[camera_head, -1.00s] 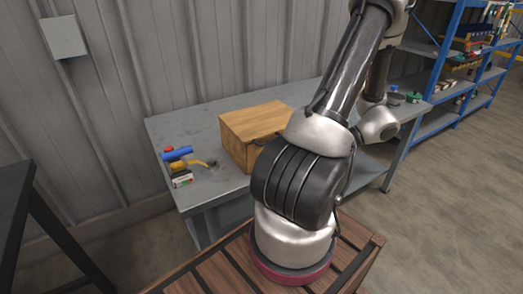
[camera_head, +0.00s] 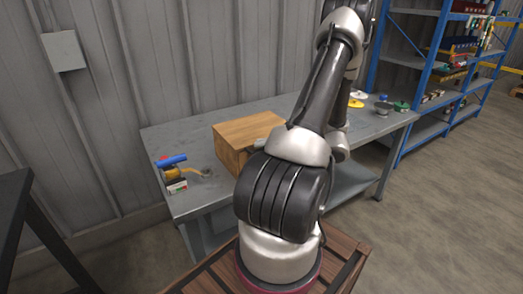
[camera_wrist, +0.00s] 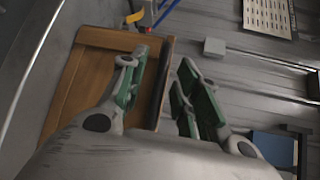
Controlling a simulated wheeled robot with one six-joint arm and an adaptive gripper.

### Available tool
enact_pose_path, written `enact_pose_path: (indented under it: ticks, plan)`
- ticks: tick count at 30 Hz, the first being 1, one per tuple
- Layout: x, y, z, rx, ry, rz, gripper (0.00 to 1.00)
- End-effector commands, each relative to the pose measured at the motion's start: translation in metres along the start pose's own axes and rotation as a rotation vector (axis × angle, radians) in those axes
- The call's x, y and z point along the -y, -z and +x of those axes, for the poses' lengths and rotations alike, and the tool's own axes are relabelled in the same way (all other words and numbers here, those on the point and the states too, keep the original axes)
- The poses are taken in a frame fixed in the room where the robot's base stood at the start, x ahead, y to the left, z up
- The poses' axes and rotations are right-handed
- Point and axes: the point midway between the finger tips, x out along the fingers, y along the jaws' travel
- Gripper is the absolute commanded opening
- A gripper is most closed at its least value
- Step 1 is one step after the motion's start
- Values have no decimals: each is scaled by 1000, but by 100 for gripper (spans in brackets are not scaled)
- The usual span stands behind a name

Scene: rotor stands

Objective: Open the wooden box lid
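The wooden box (camera_head: 240,132) stands on the grey workbench, and its flat lid looks shut. My arm hides the box's right side in the head view. In the wrist view the box (camera_wrist: 85,75) fills the left, with a dark brown strip (camera_wrist: 160,85) along its edge. My gripper (camera_wrist: 165,68) is open there, with green-padded fingers apart. One finger overlaps the box face and the other lies right of the dark strip. I cannot tell whether either finger touches the box. The gripper is mostly hidden behind my arm in the head view.
The workbench (camera_head: 185,205) stands against a corrugated wall. A blue and yellow tool (camera_head: 173,160) lies left of the box. A yellow disc (camera_head: 355,103) and small items lie at the bench's right end. Blue shelving (camera_head: 425,60) stands at right, with open floor before it.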

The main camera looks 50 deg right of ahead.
Motion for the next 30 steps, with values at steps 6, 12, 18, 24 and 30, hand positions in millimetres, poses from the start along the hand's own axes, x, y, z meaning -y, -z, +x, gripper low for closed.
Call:
enact_pose_path:
  ticks: [6, 12, 18, 24, 30]
  plan:
    - [0, 0, 8, 1, -1, 1, 32]
    - [0, 0, 8, 1, -1, 1, 23]
    - [-1, 0, 8, 1, -3, 2, 0]
    - [-2, -1, 7, 1, -9, 7, 0]
    - [4, -2, 6, 3, -23, 24, 0]
